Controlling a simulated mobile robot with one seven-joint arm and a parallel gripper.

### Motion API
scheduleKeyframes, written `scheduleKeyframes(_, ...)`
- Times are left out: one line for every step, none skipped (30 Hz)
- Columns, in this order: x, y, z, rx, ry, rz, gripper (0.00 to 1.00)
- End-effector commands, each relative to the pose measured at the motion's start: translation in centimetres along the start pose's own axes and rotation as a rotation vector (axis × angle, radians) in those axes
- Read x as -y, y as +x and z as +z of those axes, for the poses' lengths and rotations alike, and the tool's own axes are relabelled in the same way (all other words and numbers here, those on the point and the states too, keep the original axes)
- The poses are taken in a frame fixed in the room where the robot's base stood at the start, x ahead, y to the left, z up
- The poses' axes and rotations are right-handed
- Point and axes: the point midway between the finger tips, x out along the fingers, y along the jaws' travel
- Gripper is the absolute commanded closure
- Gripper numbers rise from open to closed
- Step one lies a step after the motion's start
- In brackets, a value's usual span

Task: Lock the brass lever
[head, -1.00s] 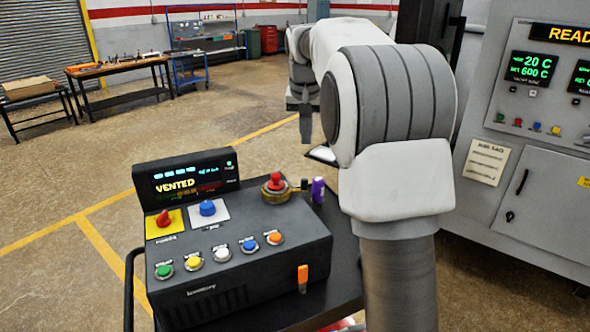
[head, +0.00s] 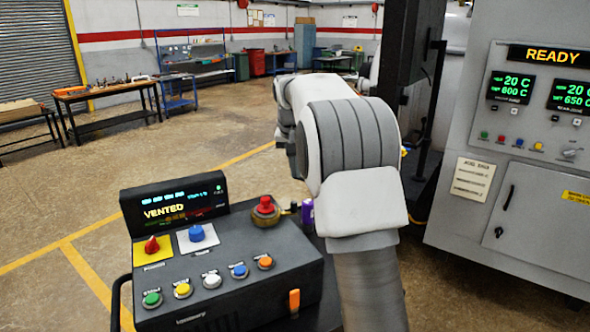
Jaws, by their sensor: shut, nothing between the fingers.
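I cannot make out a brass lever for certain. A round brass-coloured collar with a red knob (head: 265,211) stands at the back right corner of the dark control console (head: 245,268). A small dark piece juts from its right side. My gripper is not visible; my own white and grey arm reaches forward in the middle of the view and hides what lies behind it. The furnace door area behind the arm is mostly covered.
A purple item (head: 308,212) stands just right of the collar. The grey furnace cabinet (head: 520,195) fills the right side, its panel reading READY. The console display (head: 175,203) reads VENTED. Workbenches (head: 105,91) stand far left. The floor between is open.

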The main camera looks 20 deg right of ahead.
Motion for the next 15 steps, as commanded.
scheduleKeyframes(0.0,1.2,0.1,0.004,0.0,0.002,1.0)
scheduleKeyframes(0.0,1.9,0.1,0.005,0.0,0.002,1.0)
scheduleKeyframes(0.0,2.7,0.1,0.005,0.0,0.002,1.0)
scheduleKeyframes(0.0,3.4,0.1,0.005,0.0,0.002,1.0)
scheduleKeyframes(0.0,4.1,0.1,0.005,0.0,0.002,1.0)
scheduleKeyframes(0.0,4.9,0.1,0.005,0.0,0.001,1.0)
scheduleKeyframes(0.0,5.5,0.0,0.004,0.0,0.001,1.0)
scheduleKeyframes(0.0,6.2,0.1,0.005,0.0,0.002,1.0)
scheduleKeyframes(0.0,7.1,0.1,0.004,0.0,0.001,1.0)
scheduleKeyframes(0.0,6.8,0.3,0.0,0.0,0.0,1.0)
scheduleKeyframes(0.1,6.5,0.7,-0.001,0.0,-0.001,1.0)
scheduleKeyframes(0.0,6.3,1.1,-0.001,0.0,-0.001,1.0)
scheduleKeyframes(0.0,6.2,1.4,-0.001,0.0,-0.001,1.0)
scheduleKeyframes(0.0,6.2,1.7,-0.001,-0.001,0.0,1.0)
scheduleKeyframes(0.0,6.0,2.1,0.0,-0.001,0.0,1.0)
